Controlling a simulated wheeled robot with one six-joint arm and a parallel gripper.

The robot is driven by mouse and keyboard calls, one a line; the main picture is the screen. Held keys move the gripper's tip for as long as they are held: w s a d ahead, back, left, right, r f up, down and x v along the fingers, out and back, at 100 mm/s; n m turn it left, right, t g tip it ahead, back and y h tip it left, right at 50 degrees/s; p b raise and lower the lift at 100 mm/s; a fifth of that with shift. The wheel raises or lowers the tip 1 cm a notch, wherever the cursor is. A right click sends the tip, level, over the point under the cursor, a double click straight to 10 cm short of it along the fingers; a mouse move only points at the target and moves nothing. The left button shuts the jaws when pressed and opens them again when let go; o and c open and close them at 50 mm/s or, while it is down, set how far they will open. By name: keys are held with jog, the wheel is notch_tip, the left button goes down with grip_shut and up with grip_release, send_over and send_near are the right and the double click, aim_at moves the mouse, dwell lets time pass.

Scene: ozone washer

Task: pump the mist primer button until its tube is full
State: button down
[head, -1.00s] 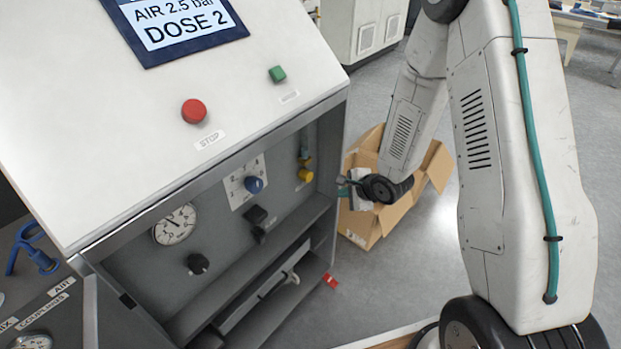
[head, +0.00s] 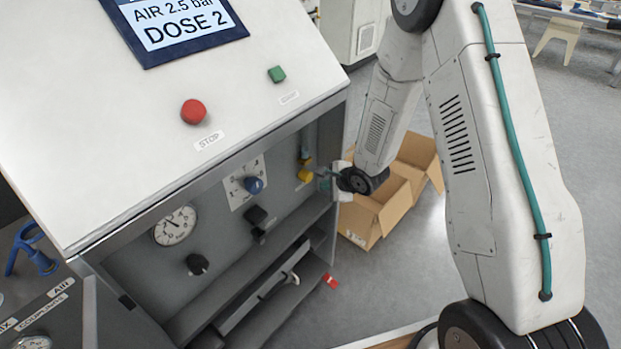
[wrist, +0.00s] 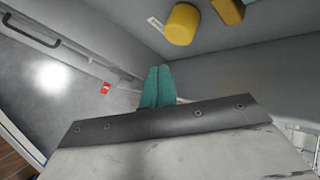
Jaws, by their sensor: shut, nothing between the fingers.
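The yellow round button (head: 305,175) sticks out of the grey front panel at its right end. It also shows in the wrist view as a yellow cylinder (wrist: 182,24) at the top. A small tube (head: 305,152) with a yellow lower fitting is above the button; its fill level is too small to tell. My gripper (head: 324,179) is just right of the button. In the wrist view its teal fingers (wrist: 157,87) are together and empty, below the button in the picture and apart from it.
The panel also carries a blue knob (head: 254,185), a gauge (head: 175,226) and black knobs. A red stop button (head: 194,111) and a green button (head: 276,74) are on the sloped top. A cardboard box (head: 385,212) stands on the floor behind my arm.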

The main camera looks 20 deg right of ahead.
aim_at(310, 179)
jog(key=shift+w+a, duration=0.8)
jog(key=shift+w, duration=0.3)
dwell(1.3)
jog(key=shift+w+a, duration=0.2)
jog(key=shift+w, duration=0.05)
jog(key=shift+w+a, duration=0.65)
jog(key=shift+w, duration=0.2)
dwell(1.2)
jog(key=shift+s+d, duration=0.85)
jog(key=shift+s, duration=0.3)
jog(key=shift+s+d, duration=0.75)
jog(key=shift+s, duration=0.3)
jog(key=shift+s+d, duration=0.75)
jog(key=shift+s, duration=0.25)
